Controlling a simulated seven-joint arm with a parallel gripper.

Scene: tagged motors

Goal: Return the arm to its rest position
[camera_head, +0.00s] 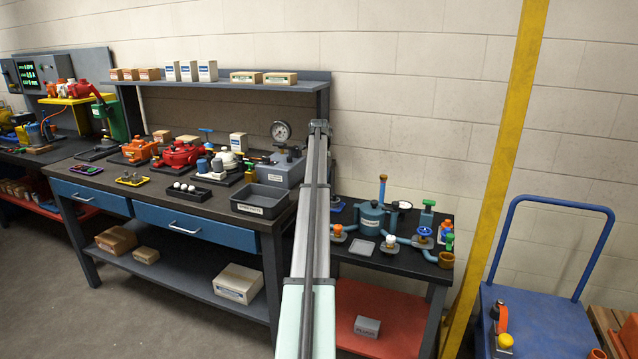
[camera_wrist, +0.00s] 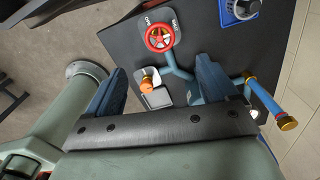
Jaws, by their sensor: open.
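In the wrist view my gripper (camera_wrist: 160,88) has its two blue fingers spread wide apart with nothing held between them. It hangs over a dark bench top. A red handwheel (camera_wrist: 160,37) on a marked plate lies beyond the fingers. An orange-topped knob (camera_wrist: 149,82) and a small grey plate (camera_wrist: 159,97) show between the fingers, below them. In the head view my arm runs up the middle of the picture, and my gripper cannot be made out there.
The side bench holds a teal tank (camera_head: 371,218) with pipes and valves. The main bench, left of my arm, carries a grey tray (camera_head: 259,200), a gauge (camera_head: 281,131) and red motors (camera_head: 178,154). A yellow post (camera_head: 497,180) and blue trolley (camera_head: 540,318) stand right.

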